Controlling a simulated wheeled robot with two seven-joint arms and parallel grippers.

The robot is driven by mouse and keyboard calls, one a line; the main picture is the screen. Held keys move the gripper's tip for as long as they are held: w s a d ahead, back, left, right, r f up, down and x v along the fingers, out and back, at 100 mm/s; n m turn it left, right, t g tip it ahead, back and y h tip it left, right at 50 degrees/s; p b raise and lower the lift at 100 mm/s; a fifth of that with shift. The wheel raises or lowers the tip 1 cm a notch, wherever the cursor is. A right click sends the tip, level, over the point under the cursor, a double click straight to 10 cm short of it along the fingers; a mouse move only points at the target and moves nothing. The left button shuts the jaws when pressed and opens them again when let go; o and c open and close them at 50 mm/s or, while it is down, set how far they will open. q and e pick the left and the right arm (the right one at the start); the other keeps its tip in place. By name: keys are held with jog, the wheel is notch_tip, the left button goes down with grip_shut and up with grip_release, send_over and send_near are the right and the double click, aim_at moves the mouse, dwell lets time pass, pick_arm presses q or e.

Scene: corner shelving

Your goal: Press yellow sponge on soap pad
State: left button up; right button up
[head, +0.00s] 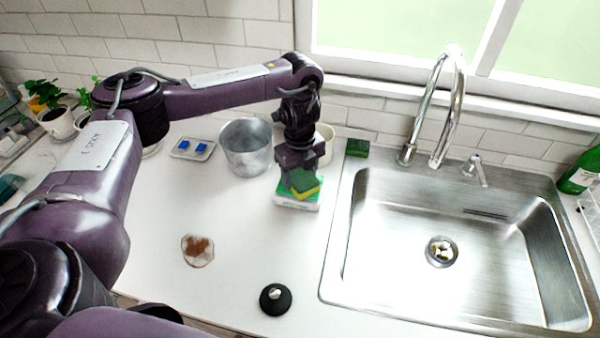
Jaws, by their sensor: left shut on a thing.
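My left gripper (301,178) points down over the counter, left of the sink, and is shut on the yellow sponge (308,190), which has a dark green layer on top. The sponge is at the soap pad (297,205), a small white block with a green top. The sponge covers part of the pad, and I cannot tell whether they are pressed together or slightly apart. The fingertips partly hide the sponge's top. My right gripper is not in view.
A metal pot (247,147) stands left of the gripper. A tray with blue blocks (193,149), a green sponge (357,148), a brown-filled dish (198,250) and a black round lid (275,299) are on the white counter. The sink (395,230) with its faucet (447,110) is at right.

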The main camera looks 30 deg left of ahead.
aim_at(300, 175)
pick_arm(q)
jog(key=shift+f, duration=0.5)
dwell(0.3)
jog(key=shift+f, duration=0.1)
dwell(1.4)
notch_tip(300, 175, up, 3)
jog(key=shift+f+p, duration=0.1)
jog(key=shift+p, duration=1.1)
notch_tip(300, 175, up, 4)
jog(key=p, duration=0.5)
jog(key=shift+r, duration=0.25)
jog(key=shift+f, duration=0.1)
